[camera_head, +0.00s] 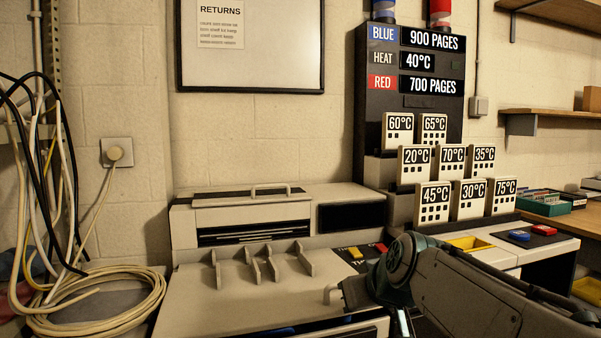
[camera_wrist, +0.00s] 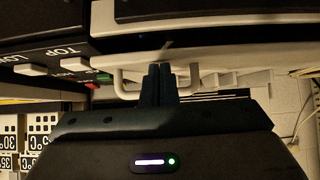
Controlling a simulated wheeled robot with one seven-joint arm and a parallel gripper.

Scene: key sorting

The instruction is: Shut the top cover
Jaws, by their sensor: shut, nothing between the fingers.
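A cream machine (camera_head: 345,197) stands against the wall. Its broad front top panel (camera_head: 225,300) carries several upright fins, and a dark gap shows below its front edge. I cannot tell how far this panel is raised. A pale bracket handle (camera_head: 333,291) shows near its right end, beside my arm. A similar handle (camera_wrist: 124,86) is close up in the wrist view. My gripper (camera_wrist: 160,72) is shut and empty, its fingertips close to the pale edge and between the handle's legs. I cannot tell whether they touch. In the head view the fingers are hidden.
A rear flap (camera_head: 252,213) with a bar handle lies behind the fins. Yellow and red buttons (camera_head: 379,247) sit right of the panel. Several temperature cards (camera_head: 434,200) stand at the right. Coiled cables (camera_head: 95,295) hang at the left.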

